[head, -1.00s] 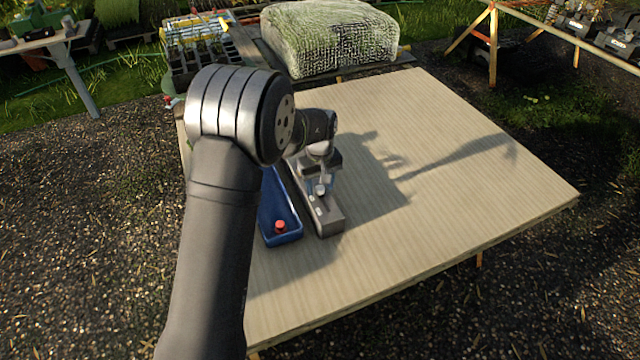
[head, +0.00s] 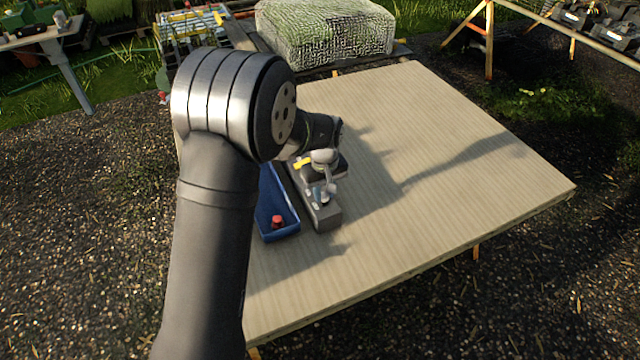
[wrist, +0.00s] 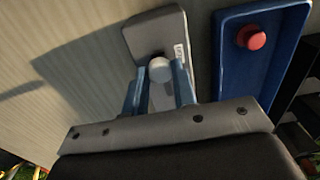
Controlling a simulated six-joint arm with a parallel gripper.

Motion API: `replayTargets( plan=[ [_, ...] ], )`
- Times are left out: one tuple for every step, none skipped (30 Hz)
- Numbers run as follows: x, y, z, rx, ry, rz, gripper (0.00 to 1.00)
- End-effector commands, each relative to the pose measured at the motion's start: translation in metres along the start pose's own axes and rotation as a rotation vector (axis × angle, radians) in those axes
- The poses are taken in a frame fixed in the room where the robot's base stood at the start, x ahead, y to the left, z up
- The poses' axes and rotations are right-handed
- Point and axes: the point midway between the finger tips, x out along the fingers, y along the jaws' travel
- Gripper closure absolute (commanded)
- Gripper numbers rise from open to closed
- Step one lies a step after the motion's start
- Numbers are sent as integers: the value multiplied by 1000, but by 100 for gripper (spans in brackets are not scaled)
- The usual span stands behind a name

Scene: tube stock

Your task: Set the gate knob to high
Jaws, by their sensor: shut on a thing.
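The gate knob (wrist: 159,69) is a pale round knob on a long grey housing (wrist: 150,27), which also shows in the head view (head: 325,219). My gripper (wrist: 157,80) is over the housing with its two blue-grey fingers on either side of the knob, shut on it. In the head view my gripper (head: 321,193) is low over the housing and hides most of the knob. A small white label (wrist: 179,53) lies beside the knob, too small to read. I cannot tell which setting the knob points to.
A blue tray (head: 290,234) with a red round piece (head: 277,221) lies just left of the housing; in the wrist view the tray (wrist: 226,75) is on the right. The wooden table (head: 430,150) is clear to the right. A wrapped bale (head: 330,30) stands behind.

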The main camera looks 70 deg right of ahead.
Motion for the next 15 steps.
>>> replayTargets(
  plan=[
    [0,0,4,1,-6,-2,100],
    [0,0,4,0,-6,-2,100],
    [0,0,4,0,-7,-3,100],
    [0,0,4,0,-7,-3,100],
    [0,0,4,1,-8,-3,100],
    [0,0,4,1,-8,-3,100],
    [0,0,5,1,-9,-3,100],
    [0,0,5,1,-9,-3,74],
    [0,0,5,1,-9,-3,66],
    [0,0,5,1,-9,-3,60],
    [0,0,4,1,-8,-3,54],
    [0,0,4,1,-8,-3,53],
    [0,0,4,1,-8,-3,53],
    [0,0,4,1,-7,-2,53],
    [0,0,4,0,-7,-2,53]
  ],
)
